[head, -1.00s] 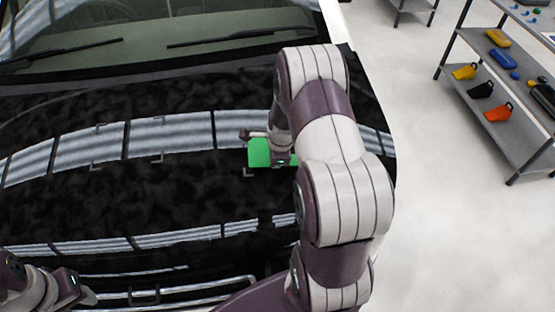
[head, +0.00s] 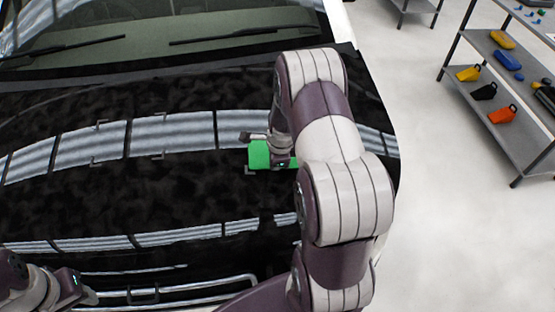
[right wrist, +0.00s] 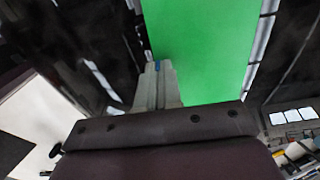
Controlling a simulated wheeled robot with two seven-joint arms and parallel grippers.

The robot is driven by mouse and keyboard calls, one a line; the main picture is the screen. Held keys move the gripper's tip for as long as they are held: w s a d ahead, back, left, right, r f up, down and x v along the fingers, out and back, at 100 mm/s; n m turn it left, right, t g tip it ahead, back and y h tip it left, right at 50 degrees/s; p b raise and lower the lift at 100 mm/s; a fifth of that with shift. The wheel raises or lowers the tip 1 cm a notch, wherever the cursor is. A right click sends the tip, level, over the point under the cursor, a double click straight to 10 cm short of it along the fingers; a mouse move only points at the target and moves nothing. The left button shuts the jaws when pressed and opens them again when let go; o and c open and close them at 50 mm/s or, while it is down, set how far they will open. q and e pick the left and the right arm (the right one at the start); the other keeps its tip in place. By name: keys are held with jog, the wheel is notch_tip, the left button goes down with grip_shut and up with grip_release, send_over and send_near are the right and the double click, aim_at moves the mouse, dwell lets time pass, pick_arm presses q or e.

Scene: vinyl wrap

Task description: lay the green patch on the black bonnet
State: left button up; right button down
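The green patch (head: 259,154) is a flat bright green sheet over the right part of the glossy black bonnet (head: 150,205). It also fills the upper middle of the right wrist view (right wrist: 212,45). I cannot tell whether the patch touches the bonnet. My left gripper (head: 86,296) is low at the left, near the bonnet's front, its fingers unclear.
Thin grey corner marks (head: 157,155) show on the bonnet, one just by the patch. The windscreen (head: 160,35) and wipers lie behind. A grey shelf (head: 508,115) with coloured tools stands at the right. The pale floor between is clear.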

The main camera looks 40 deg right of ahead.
jog(key=shift+f, duration=0.1)
jog(key=shift+w+f+b, duration=0.15)
jog(key=shift+f+b, duration=0.3)
jog(key=shift+f, duration=0.1)
dwell(0.5)
dwell(0.7)
dwell(0.4)
jog(key=c, duration=1.2)
grip_release()
jog(key=shift+c, duration=0.2)
jog(key=b+v, duration=0.1)
jog(key=v, duration=1.1)
jog(key=shift+r, duration=0.3)
